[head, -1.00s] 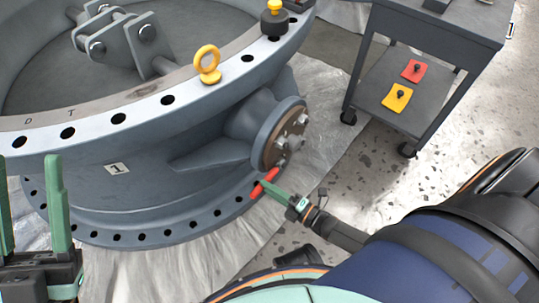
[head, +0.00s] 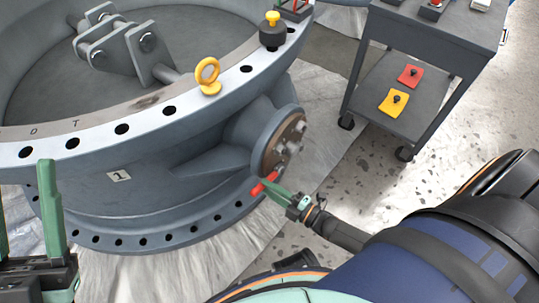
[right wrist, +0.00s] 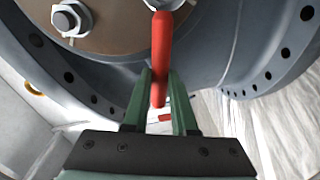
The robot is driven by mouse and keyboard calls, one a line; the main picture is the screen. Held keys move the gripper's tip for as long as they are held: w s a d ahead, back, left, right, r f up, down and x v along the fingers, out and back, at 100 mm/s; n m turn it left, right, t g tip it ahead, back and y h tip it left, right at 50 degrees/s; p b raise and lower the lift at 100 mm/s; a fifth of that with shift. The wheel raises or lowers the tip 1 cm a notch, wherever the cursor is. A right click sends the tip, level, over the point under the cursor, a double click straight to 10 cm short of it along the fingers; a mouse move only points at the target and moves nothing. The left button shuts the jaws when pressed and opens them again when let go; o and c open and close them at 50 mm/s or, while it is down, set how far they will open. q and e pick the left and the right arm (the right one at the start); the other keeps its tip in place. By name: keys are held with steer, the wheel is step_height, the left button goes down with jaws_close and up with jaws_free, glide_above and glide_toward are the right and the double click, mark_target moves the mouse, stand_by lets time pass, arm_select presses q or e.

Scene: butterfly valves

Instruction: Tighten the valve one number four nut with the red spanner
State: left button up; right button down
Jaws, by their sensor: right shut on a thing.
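Valve one (head: 150,195) is a big grey ring body with a "1" label (head: 119,176). On its side is a round brown flange plate (head: 284,146) with several nuts. In the right wrist view one nut (right wrist: 70,18) is clear at upper left, and another (right wrist: 166,4) shows at the top edge. My right gripper (head: 272,188) is shut on the red spanner (right wrist: 161,60), also visible in the head view (head: 261,186). The spanner's far end reaches the top nut; its fit is unclear. I cannot tell which nut is number four. My left gripper (head: 24,215) is open and empty at lower left.
A yellow eye bolt (head: 208,78) and a black knob with a yellow top (head: 273,32) stand on the valve's rim. A dark trolley (head: 440,40) at upper right holds red (head: 411,75) and yellow (head: 396,103) pads. Speckled floor lies between.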

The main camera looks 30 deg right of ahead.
arm_select(q)
steer(key=shift+f, duration=0.1)
stand_by(0.4)
arm_select(e)
steer(key=shift+s, duration=0.15)
arm_select(q)
steer(key=shift+r, duration=0.2)
arm_select(e)
steer(key=shift+v, duration=1.6)
arm_select(q)
step_height(320, 180, down, 7)
steer(key=b, duration=0.5)
steer(key=shift+w+d+b, duration=0.2)
steer(key=shift+d+b, duration=0.2)
steer(key=shift+d, duration=0.05)
arm_select(e)
step_height(320, 180, down, 7)
steer(key=n, duration=0.8)
steer(key=shift+r, duration=0.2)
arm_select(q)
steer(key=shift+r, duration=0.1)
arm_select(e)
steer(key=shift+d, duration=0.1)
